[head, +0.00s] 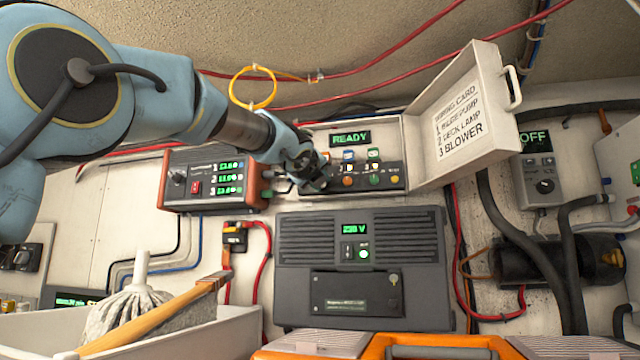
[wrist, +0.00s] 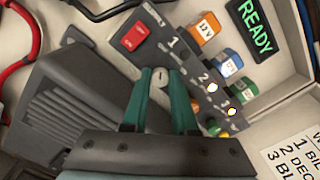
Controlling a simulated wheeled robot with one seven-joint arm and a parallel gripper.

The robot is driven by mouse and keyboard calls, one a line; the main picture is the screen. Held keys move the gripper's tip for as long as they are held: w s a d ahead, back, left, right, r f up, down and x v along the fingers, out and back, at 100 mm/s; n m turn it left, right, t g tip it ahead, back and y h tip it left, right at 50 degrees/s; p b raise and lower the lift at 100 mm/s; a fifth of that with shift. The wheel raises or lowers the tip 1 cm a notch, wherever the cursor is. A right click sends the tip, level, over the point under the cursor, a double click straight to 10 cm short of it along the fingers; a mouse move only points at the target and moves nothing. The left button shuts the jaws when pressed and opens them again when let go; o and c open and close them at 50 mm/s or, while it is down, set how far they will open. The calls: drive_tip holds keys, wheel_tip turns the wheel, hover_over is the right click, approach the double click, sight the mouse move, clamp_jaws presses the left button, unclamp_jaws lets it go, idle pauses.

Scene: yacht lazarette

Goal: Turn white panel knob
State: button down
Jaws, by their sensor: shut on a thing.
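A dark control panel (head: 398,169) sits in an open white box on the wall. In the wrist view its face shows a red switch (wrist: 132,38), the numbers 1, 2 and 3, and two lit white lamps. My gripper (head: 310,172) reaches to the panel's left end. In the wrist view, the green fingers of my gripper (wrist: 161,84) are shut on a small white knob (wrist: 160,75) with a dark mark on its face. The head view hides this knob behind my gripper. A green READY display (head: 350,137) is lit above the panel.
The box's open lid (head: 465,115) carries a wiring card and juts out at the right. A red-ended meter unit (head: 213,180) is close at left, and a dark charger (head: 365,265) is below. An OFF control unit (head: 540,180) hangs at far right. Cables run around the box.

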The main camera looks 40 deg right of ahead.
drive_tip(key=shift+n, duration=0.5)
drive_tip(key=c, duration=0.7)
unclamp_jaws()
drive_tip(key=b+v, duration=0.3)
drive_tip(key=v, duration=0.7)
drive_tip(key=shift+s+a+f, duration=0.1)
drive_tip(key=shift+s+a, duration=0.05)
drive_tip(key=shift+a, duration=0.2)
